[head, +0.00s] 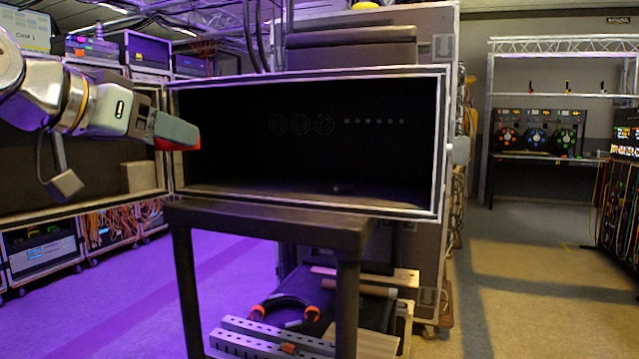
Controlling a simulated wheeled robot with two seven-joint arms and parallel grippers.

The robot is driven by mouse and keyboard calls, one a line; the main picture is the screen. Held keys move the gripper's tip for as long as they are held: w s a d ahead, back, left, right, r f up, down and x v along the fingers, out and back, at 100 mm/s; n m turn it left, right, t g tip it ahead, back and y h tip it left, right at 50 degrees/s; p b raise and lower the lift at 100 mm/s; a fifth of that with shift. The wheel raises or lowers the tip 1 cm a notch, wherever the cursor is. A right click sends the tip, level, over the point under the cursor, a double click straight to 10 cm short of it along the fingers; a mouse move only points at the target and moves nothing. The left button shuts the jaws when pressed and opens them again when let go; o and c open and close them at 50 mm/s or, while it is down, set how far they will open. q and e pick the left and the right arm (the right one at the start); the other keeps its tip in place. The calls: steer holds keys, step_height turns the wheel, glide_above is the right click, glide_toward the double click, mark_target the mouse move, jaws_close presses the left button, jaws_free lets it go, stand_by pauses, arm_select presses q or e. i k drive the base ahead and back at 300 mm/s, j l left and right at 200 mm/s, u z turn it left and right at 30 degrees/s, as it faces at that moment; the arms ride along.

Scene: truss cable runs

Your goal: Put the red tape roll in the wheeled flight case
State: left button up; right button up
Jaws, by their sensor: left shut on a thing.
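My left gripper (178,132) comes in from the left and is shut on a red thing, likely the red tape roll (168,144). Only a small red part shows below the fingers; the rest is hidden by them. The gripper is at the left side of the opening of a large dark case with silver edges (308,75), which looks like the flight case. The fingertips overlap the opening in the picture; I cannot tell whether they are inside. The right gripper is not in view.
A dark small table (270,218) stands in front of the case's lower edge. Cables and perforated metal bars (260,338) lie below. The floor at right (530,260) is clear.

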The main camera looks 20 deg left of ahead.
mark_target(290, 192)
steer(key=i+l, duration=0.15)
steer(key=i, duration=0.35)
steer(key=i+l, duration=0.1)
steer(key=i, duration=0.4)
